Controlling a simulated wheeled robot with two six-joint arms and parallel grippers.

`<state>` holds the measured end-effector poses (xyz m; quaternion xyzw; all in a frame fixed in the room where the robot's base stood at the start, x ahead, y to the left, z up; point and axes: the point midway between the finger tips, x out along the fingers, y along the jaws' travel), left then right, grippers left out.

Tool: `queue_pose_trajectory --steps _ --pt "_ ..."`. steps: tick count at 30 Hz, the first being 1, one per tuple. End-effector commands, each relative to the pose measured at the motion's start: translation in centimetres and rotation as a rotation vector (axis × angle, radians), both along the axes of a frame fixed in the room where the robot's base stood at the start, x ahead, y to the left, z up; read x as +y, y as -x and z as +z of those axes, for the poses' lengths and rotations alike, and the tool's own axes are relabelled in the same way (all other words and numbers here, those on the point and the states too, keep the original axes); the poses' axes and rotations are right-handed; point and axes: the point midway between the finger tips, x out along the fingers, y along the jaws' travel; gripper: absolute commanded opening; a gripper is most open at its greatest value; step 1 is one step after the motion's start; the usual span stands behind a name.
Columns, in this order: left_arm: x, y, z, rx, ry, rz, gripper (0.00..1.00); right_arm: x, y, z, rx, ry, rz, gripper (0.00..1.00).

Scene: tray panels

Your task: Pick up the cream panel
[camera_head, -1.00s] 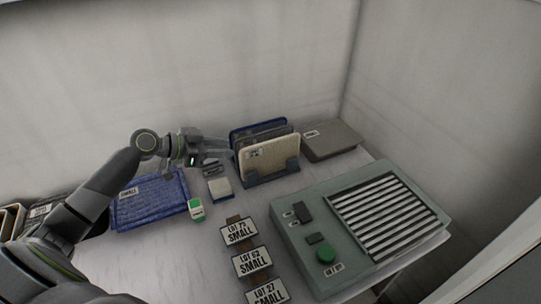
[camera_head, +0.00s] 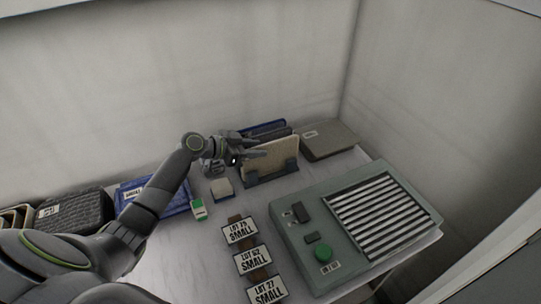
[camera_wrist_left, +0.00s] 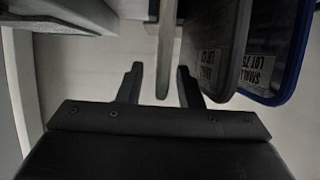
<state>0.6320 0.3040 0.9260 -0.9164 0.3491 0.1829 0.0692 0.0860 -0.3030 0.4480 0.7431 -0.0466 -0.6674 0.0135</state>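The cream panel (camera_head: 272,158) stands upright in a dark rack (camera_head: 273,176), in front of the other panels. My left gripper (camera_head: 255,146) is at its left edge, with the fingers spread. In the left wrist view, the fingers (camera_wrist_left: 161,85) are open, and the narrow edge of the cream panel (camera_wrist_left: 165,50) shows between them, with gaps at both sides. My right gripper is in neither view.
A dark panel (camera_wrist_left: 213,45) and a blue panel (camera_wrist_left: 279,50) stand close beside the cream one. A grey-brown box (camera_head: 328,139) lies to the right. A green machine (camera_head: 296,246) fills the front right. Lot signs (camera_head: 251,258) lie at front centre.

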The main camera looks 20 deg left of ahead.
Motion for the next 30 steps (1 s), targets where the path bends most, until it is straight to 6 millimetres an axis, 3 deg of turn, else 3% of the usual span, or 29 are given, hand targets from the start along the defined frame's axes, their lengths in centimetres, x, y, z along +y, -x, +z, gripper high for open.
queue_pose_trajectory --steps 10,18,30 --pt "-0.49 -0.51 -0.34 -0.001 -0.001 0.0 0.33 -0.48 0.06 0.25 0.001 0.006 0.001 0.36" --pt "-0.48 -0.49 -0.33 -0.001 -0.001 0.0 0.0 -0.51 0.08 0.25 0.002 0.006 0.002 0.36" --pt "-0.47 -0.5 -0.25 -0.001 -0.001 0.0 0.0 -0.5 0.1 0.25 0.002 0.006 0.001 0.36"
